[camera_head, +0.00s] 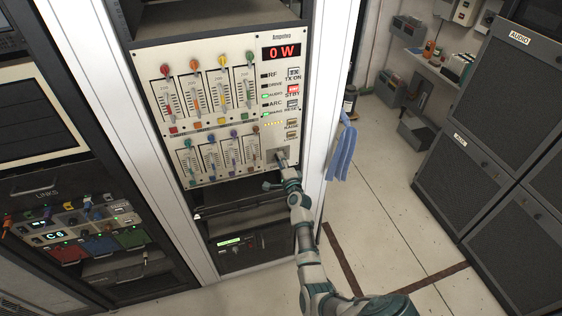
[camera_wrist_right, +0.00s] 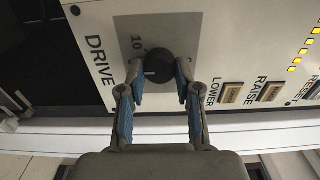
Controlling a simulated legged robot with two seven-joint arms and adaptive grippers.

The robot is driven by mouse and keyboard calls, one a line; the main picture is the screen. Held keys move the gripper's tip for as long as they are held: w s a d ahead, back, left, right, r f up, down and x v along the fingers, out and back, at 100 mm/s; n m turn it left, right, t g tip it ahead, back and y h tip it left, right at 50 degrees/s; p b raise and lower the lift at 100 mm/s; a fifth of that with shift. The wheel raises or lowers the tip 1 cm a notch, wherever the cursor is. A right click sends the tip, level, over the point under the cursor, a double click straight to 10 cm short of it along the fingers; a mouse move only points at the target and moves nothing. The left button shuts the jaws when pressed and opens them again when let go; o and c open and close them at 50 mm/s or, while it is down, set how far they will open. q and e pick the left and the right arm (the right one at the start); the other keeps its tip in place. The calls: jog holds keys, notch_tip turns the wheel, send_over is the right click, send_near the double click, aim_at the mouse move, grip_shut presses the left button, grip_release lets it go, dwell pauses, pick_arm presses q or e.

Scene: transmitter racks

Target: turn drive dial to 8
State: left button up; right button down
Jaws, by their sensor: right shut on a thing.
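The drive dial (camera_wrist_right: 159,66) is a round black knob on a grey plate beside the word DRIVE in the right wrist view. A scale mark that looks like 10 shows near it; the rest of the scale is hidden or too small to read. My right gripper (camera_wrist_right: 160,80) has its blue-padded fingers on both sides of the knob, shut on it. In the head view my right gripper (camera_head: 284,163) is at the lower right of the white amplifier panel (camera_head: 222,134) and covers the dial. My left gripper is not in view.
LOWER (camera_wrist_right: 226,93) and RAISE (camera_wrist_right: 268,92) buttons sit right of the dial. The panel carries rows of coloured sliders and a red display (camera_head: 281,52) reading 0 W. A blue cloth (camera_head: 342,150) hangs on the rack's right side. Floor (camera_head: 385,200) to the right is clear.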

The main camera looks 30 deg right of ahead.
jog(key=shift+r, duration=0.1)
jog(key=c, duration=1)
grip_release()
jog(key=shift+c, duration=0.2)
jog(key=shift+o, duration=1.3)
jog(key=shift+w+d, duration=0.1)
jog(key=shift+f, duration=0.2)
jog(key=v, duration=1.1)
jog(key=shift+s, duration=0.4)
jog(key=shift+f, duration=0.15)
